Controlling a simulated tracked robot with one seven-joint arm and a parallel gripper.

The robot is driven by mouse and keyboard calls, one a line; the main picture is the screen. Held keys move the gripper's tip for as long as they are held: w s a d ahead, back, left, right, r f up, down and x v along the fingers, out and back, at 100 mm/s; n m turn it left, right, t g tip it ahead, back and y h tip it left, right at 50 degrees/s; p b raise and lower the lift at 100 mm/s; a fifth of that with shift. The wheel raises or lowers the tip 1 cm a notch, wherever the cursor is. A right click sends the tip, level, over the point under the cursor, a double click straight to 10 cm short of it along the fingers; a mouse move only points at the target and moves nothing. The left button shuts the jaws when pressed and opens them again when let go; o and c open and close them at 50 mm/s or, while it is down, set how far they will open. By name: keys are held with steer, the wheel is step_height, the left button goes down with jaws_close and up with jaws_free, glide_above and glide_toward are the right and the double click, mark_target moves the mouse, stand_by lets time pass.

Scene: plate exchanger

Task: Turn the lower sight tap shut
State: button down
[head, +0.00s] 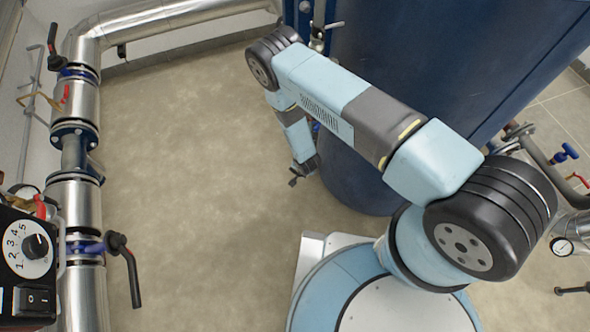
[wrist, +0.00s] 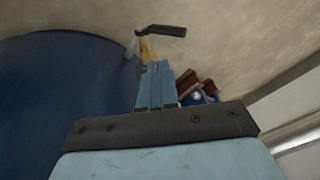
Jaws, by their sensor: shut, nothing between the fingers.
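The lower sight tap shows in the wrist view as a black lever (wrist: 165,30) on a small yellowish and silver body, just beyond my fingertips, beside the dark blue tank (wrist: 60,100). My gripper (wrist: 155,66) has its light blue fingers together and empty, pointing at the tap's body. Whether they touch it I cannot tell. In the head view my gripper (head: 302,170) hangs low at the left side of the tank (head: 400,90). A small black lever (head: 293,182) shows at its tip; the rest of the tap is hidden there.
Another black-levered tap (head: 320,35) sits higher on the tank's left side. Red-brown and blue fittings (wrist: 197,90) lie right of my fingers in the wrist view. A metal pipe with valves (head: 75,150) runs along the left. The floor (head: 190,180) between is clear.

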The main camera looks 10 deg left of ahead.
mark_target(295, 171)
steer(key=x, duration=0.5)
steer(key=a+x, duration=0.1)
steer(key=x, duration=0.1)
steer(key=shift+s+a+f, duration=0.1)
steer(key=shift+s+f, duration=0.05)
steer(key=shift+s, duration=0.1)
steer(key=shift+w+a+f, duration=0.1)
steer(key=shift+a+f, duration=0.3)
steer(key=shift+f, duration=0.1)
